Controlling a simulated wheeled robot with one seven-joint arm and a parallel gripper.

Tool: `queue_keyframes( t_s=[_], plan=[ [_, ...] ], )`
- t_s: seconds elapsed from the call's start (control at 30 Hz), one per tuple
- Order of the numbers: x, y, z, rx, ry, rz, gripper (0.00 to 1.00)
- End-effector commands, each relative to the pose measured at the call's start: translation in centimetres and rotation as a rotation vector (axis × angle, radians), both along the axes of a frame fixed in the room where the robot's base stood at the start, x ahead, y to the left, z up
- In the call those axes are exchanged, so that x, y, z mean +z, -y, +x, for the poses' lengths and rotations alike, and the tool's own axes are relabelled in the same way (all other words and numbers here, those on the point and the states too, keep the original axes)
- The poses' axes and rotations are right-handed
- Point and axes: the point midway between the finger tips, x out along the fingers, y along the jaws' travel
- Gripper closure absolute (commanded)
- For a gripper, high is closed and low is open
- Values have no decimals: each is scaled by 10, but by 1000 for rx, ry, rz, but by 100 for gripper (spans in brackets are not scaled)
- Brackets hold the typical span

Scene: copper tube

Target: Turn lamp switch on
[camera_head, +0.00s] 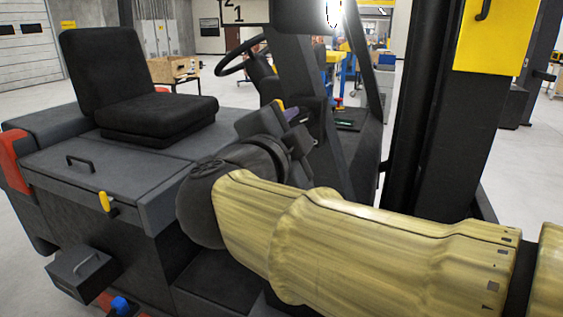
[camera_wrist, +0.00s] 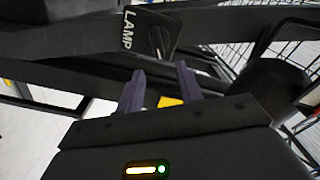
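In the wrist view a dark panel shows a white "LAMP" label (camera_wrist: 128,30). Beside the label, to its right, is a dark round lamp switch (camera_wrist: 157,42) with a pale line on it. My gripper (camera_wrist: 160,69) has two purple fingers spread apart with nothing between them. The fingertips point at the panel, just below the switch in the picture, and seem apart from it. In the head view my gripper (camera_head: 293,114) is near the forklift's dashboard, partly hidden by my wrist. The switch cannot be made out in the head view.
A forklift fills the head view, with a black seat (camera_head: 150,105), a steering wheel (camera_head: 240,54) and a dark mast (camera_head: 425,110) at right. A slanted dark post (camera_head: 306,70) stands close to my gripper. A wire rack (camera_wrist: 290,40) shows at right in the wrist view.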

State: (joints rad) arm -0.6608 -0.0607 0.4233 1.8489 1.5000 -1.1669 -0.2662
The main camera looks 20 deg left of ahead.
Motion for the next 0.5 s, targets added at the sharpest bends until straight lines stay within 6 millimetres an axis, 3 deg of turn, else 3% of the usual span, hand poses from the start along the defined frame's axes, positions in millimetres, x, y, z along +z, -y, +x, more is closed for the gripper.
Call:
queue_keyframes(
  t_s=[0.5],
  plan=[
    [-1, -8, -101, 2, 0, 2, 64]
  ],
)
